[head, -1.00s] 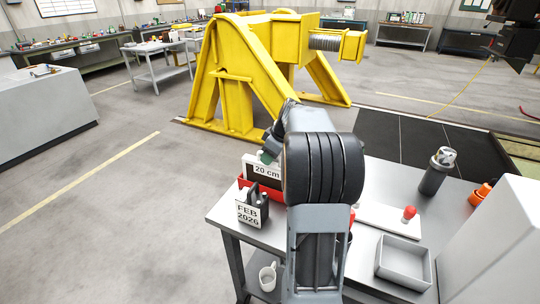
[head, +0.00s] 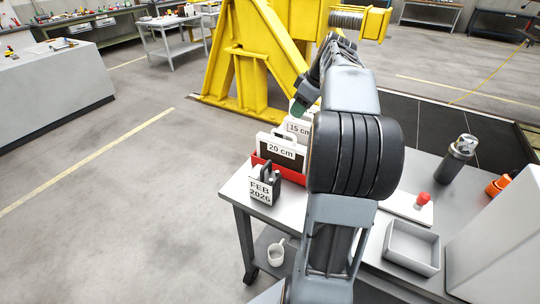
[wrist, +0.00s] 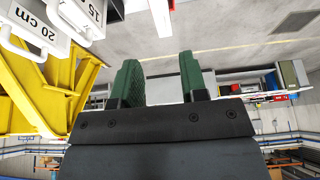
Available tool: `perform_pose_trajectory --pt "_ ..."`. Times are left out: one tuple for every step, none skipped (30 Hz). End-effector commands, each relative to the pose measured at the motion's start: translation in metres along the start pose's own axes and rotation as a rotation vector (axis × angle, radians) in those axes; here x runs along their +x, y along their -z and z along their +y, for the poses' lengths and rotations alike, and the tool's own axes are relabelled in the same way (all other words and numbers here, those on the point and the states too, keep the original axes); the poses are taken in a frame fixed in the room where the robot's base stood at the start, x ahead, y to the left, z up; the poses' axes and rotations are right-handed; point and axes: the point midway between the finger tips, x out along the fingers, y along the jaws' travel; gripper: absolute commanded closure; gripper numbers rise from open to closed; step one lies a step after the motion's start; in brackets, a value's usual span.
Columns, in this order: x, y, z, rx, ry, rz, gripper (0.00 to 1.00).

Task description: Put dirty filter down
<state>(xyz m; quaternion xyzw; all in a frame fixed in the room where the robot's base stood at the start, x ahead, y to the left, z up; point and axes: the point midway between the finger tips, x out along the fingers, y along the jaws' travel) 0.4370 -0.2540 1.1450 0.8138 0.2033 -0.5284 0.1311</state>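I cannot make out a dirty filter in either view. In the head view, one green fingertip (head: 297,107) shows beside the white 15 cm block (head: 298,129); my arm hides the rest of the gripper. An open light-grey tray (head: 411,248) on the table looks empty.
A yellow frame (head: 245,60) stands behind. Floor at left is clear.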

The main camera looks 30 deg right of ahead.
Motion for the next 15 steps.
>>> perform_pose_trajectory --pt "0.002 0.003 -0.006 0.005 0.002 -0.005 0.6" --pt "0.004 0.005 -0.012 0.015 0.002 -0.01 0.6" --pt "0.008 0.01 -0.024 0.032 0.001 -0.022 0.6" --pt "0.013 0.014 -0.036 0.049 0.0 -0.032 0.6" --pt "0.018 0.017 -0.049 0.071 -0.002 -0.043 0.6" --pt "0.026 0.021 -0.07 0.103 -0.008 -0.061 0.6" --pt "0.032 0.023 -0.087 0.129 -0.014 -0.075 0.6" --pt "0.039 0.024 -0.105 0.155 -0.021 -0.088 0.6" --pt "0.047 0.023 -0.128 0.19 -0.034 -0.103 0.6" --pt "0.054 0.021 -0.145 0.214 -0.045 -0.113 0.6" --pt "0.06 0.018 -0.161 0.237 -0.057 -0.12 0.6" --pt "0.068 0.012 -0.181 0.268 -0.071 -0.128 0.6" --pt "0.074 0.008 -0.196 0.288 -0.083 -0.131 0.6" --pt "0.08 0.003 -0.209 0.307 -0.094 -0.133 0.6" --pt "0.087 -0.005 -0.225 0.331 -0.108 -0.133 0.6"
